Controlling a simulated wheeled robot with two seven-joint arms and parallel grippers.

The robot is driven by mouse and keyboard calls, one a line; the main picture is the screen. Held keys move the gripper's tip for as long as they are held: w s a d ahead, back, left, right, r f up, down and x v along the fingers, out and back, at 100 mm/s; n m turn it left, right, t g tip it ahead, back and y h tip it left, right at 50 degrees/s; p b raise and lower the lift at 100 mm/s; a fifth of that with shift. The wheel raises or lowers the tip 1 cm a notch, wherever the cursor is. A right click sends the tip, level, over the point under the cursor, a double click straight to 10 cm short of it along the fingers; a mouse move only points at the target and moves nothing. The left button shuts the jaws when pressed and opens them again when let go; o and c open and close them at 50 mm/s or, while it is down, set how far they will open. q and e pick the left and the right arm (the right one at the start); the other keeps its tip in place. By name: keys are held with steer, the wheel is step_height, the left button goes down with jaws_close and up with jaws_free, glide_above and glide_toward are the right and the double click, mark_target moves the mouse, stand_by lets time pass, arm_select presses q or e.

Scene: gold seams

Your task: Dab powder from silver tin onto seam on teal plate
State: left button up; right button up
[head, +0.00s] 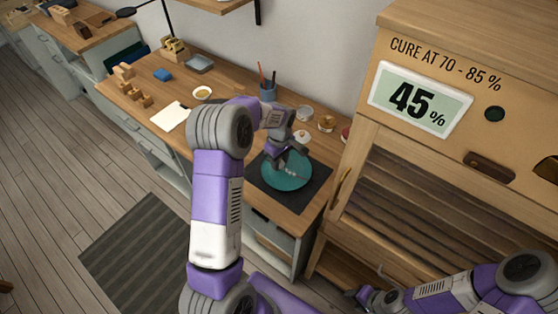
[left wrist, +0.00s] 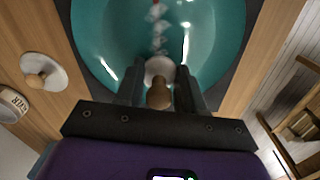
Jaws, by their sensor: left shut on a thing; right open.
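The teal plate (head: 287,172) lies on a dark mat at the right end of the bench. In the left wrist view the plate (left wrist: 215,40) shows a seam (left wrist: 157,28) with pale, whitish patches running away from the gripper. My left gripper (head: 279,158) is over the plate, shut on a dabber (left wrist: 158,94) with a brown knob and a pale round pad. The pad is near the close end of the seam; whether it touches is unclear. A silvery tin (head: 305,113) stands behind the plate. My right gripper (head: 366,297) is open and empty, low, away from the bench.
Beside the plate are a white disc with a wooden knob (left wrist: 40,74), a tan-topped tin (head: 326,124) and a reddish tin (head: 345,134). A brush cup (head: 267,92) stands behind. A cabinet (head: 440,160) reading 45% stands right of the bench.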

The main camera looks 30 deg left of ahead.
mark_target(296, 175)
arm_select(q)
steer(key=shift+s, duration=0.25)
steer(key=shift+w+r, duration=0.1)
steer(key=shift+w, duration=0.5)
steer(key=shift+s+d, duration=0.6)
steer(key=shift+d, duration=0.1)
steer(key=shift+w+d, duration=0.4)
steer(key=shift+d, duration=0.3)
steer(key=shift+s+d+f, duration=0.2)
steer(key=shift+s+d, duration=0.3)
steer(key=shift+d, duration=0.3)
steer(key=shift+w+d, duration=0.4)
steer(key=shift+d, duration=0.35)
steer(key=shift+s+d+r, duration=0.1)
steer(key=shift+s+d, duration=0.1)
steer(key=shift+d, duration=0.35)
steer(key=shift+w+a, duration=0.1)
steer(key=shift+w, duration=0.2)
steer(key=shift+s+a, duration=0.15)
steer(key=shift+s, duration=0.1)
steer(key=shift+w, duration=0.1)
